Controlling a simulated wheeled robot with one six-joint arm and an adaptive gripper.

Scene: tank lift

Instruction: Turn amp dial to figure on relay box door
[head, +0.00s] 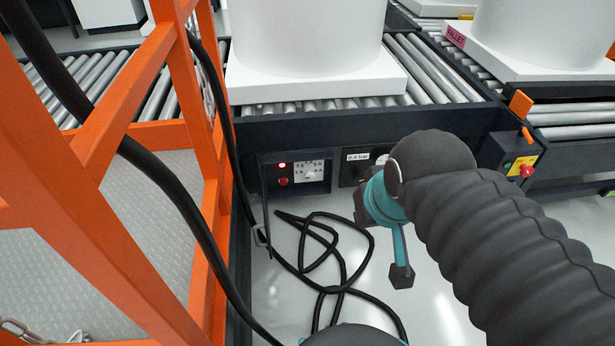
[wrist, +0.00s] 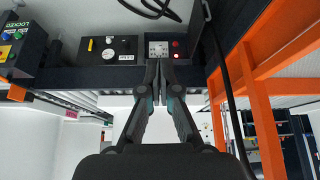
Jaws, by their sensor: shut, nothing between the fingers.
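The relay box (head: 324,186) is set in the conveyor's dark side, open at the front, with a glowing red lamp and a red button inside. Its amp dial (head: 309,175) is a small pale knob on a white plate with markings in A; its setting is too small to tell. The door (head: 266,215) stands open at the box's left, nearly edge-on, so no figure on it is readable. In the wrist view, seen upside down, my gripper (wrist: 160,66) is shut and empty, its tips just below the dial plate (wrist: 158,47). Contact cannot be told.
A panel labelled 0.4 bar (head: 358,157) is right of the box, partly behind my arm. An orange frame (head: 180,70) and black hose stand close at left. Black cable (head: 340,290) lies coiled on the floor. A control box (head: 512,160) is at right.

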